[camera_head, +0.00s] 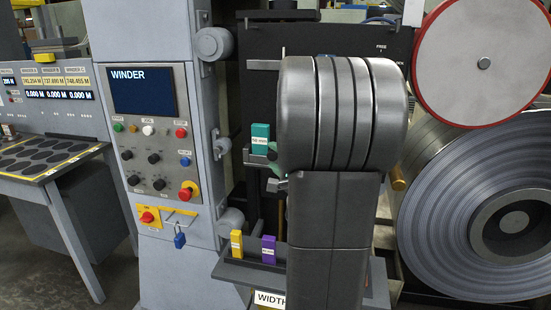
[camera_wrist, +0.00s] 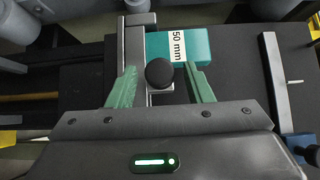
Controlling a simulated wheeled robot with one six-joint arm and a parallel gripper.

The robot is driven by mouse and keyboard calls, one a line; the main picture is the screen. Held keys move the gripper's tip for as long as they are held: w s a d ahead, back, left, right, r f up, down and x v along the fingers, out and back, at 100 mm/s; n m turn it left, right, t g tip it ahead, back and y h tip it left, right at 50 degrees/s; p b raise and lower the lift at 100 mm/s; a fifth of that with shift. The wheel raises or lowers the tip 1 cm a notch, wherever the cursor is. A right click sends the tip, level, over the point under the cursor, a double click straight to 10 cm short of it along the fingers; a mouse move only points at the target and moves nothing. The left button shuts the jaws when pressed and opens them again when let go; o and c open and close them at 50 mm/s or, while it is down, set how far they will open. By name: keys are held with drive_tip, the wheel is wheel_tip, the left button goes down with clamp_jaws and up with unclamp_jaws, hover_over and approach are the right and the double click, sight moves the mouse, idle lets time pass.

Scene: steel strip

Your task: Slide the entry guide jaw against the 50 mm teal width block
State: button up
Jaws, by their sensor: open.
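The teal width block (camera_wrist: 195,43), labelled 50 mm, lies at the top centre of the wrist view; it also shows in the head view (camera_head: 260,133). A grey metal guide jaw (camera_wrist: 134,47) runs along the block's left side, very close to it; I cannot tell whether they touch. A round black knob (camera_wrist: 159,74) stands beside the jaw, in front of the block. My gripper (camera_wrist: 160,85) is open, its green fingers on either side of the knob with space between. In the head view my arm hides most of the gripper and the jaw.
A second grey bar (camera_wrist: 284,85) stands right of the block across a dark plate. Yellow (camera_head: 237,244) and purple (camera_head: 268,249) blocks stand on a lower shelf. The winder control panel (camera_head: 155,140) is at left; a large steel coil (camera_head: 440,220) is at right.

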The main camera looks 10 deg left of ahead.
drive_tip(key=shift+w+a, duration=0.1)
clamp_jaws()
drive_tip(key=shift+a+p, duration=0.5)
drive_tip(key=shift+a, duration=0.2)
unclamp_jaws()
drive_tip(key=v, duration=1.3)
drive_tip(key=shift+s+d, duration=0.3)
